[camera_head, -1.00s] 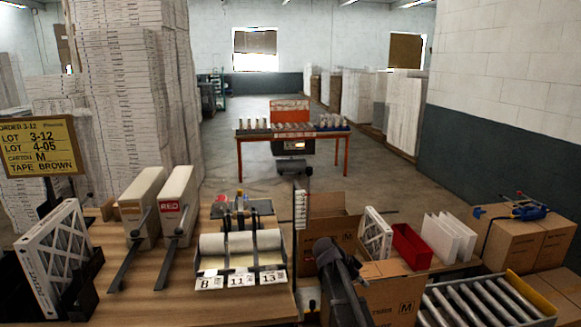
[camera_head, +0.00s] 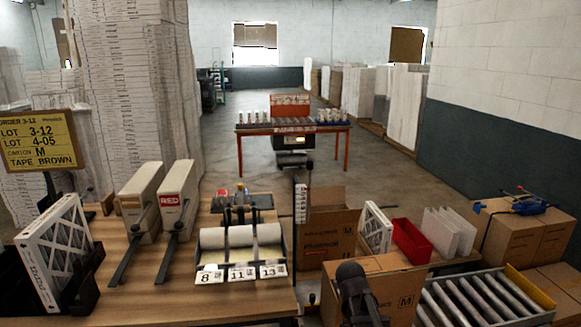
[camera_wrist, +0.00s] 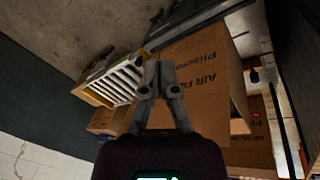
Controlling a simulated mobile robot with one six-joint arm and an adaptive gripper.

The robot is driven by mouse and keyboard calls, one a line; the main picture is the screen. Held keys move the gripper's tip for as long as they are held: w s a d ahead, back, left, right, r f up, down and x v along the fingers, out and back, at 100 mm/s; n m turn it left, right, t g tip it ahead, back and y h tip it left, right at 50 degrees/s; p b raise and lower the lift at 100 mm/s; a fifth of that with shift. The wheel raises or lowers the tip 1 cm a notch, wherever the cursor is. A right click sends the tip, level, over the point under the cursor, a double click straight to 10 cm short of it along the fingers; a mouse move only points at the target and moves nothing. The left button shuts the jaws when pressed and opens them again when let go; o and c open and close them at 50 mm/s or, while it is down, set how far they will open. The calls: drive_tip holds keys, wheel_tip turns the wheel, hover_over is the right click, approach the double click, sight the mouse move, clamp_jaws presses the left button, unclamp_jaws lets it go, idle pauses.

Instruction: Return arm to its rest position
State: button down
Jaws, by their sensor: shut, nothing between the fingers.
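My gripper (camera_wrist: 158,72) shows in the wrist view with its grey fingertips drawn together and nothing between them. Behind the fingers is a brown carton (camera_wrist: 197,55) with printed lettering, seen tilted. I cannot tell the distance between them. In the head view part of my dark arm stands at the bottom centre, in front of a carton marked M (camera_head: 402,290). The fingertips cannot be made out there.
A roller conveyor (camera_head: 522,281) lies right of the cartons. A red bin (camera_head: 411,241) and white filters (camera_head: 449,232) stand behind. An order sign (camera_head: 40,141) stands far left.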

drive_tip(key=s+a+n+y, duration=0.3)
drive_tip(key=s+n, duration=0.2)
drive_tip(key=s, duration=0.2)
drive_tip(key=shift+f, duration=0.35)
drive_tip(key=shift+s, duration=0.15)
idle(1.0)
